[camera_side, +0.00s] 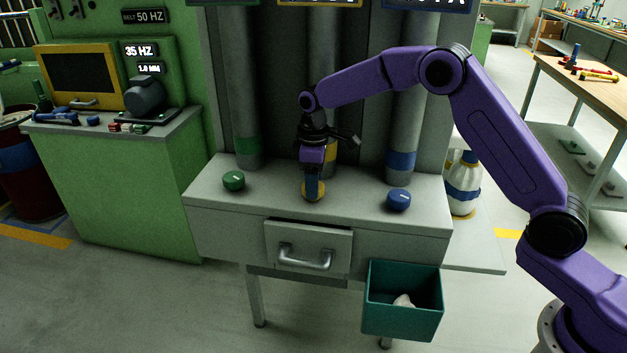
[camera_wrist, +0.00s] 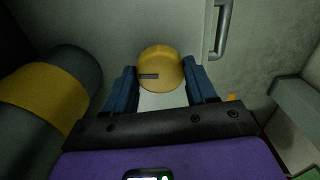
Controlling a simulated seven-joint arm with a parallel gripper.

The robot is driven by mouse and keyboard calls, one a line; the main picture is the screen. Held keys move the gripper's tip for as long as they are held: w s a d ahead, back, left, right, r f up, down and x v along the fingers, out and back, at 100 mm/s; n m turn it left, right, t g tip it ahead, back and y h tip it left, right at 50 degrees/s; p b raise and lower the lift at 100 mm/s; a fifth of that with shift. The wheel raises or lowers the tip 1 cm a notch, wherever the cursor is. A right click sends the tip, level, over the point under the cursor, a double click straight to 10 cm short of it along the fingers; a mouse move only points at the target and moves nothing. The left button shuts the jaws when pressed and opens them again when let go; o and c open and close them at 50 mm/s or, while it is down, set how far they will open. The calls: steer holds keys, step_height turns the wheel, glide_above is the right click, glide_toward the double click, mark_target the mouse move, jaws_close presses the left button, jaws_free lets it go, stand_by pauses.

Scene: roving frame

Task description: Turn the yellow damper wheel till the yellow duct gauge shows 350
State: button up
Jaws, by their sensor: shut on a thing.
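The yellow damper wheel (camera_side: 317,193) is a round knob on the grey bench top, between a green and a blue wheel. In the wrist view the yellow wheel (camera_wrist: 160,62) has a dark mark on its left part. My gripper (camera_side: 313,187) points down over it, and my blue fingers (camera_wrist: 161,78) sit on either side of it, shut on it.
The green wheel (camera_side: 234,180) and blue wheel (camera_side: 399,200) stand left and right on the bench top. Grey ducts with green, yellow and blue bands rise behind. A drawer handle (camera_side: 307,257) juts out below. A teal bin (camera_side: 402,315) hangs at the bench's front right.

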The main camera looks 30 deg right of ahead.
steer(key=m, duration=1)
steer(key=shift+m, duration=0.3)
steer(key=m, duration=0.5)
steer(key=shift+m, duration=0.3)
steer(key=m, duration=0.4)
steer(key=shift+a, duration=0.1)
steer(key=m, duration=1)
steer(key=shift+r, duration=0.1)
steer(key=m, duration=0.5)
steer(key=shift+w, duration=0.1)
steer(key=m, duration=0.4)
steer(key=shift+m, duration=0.7)
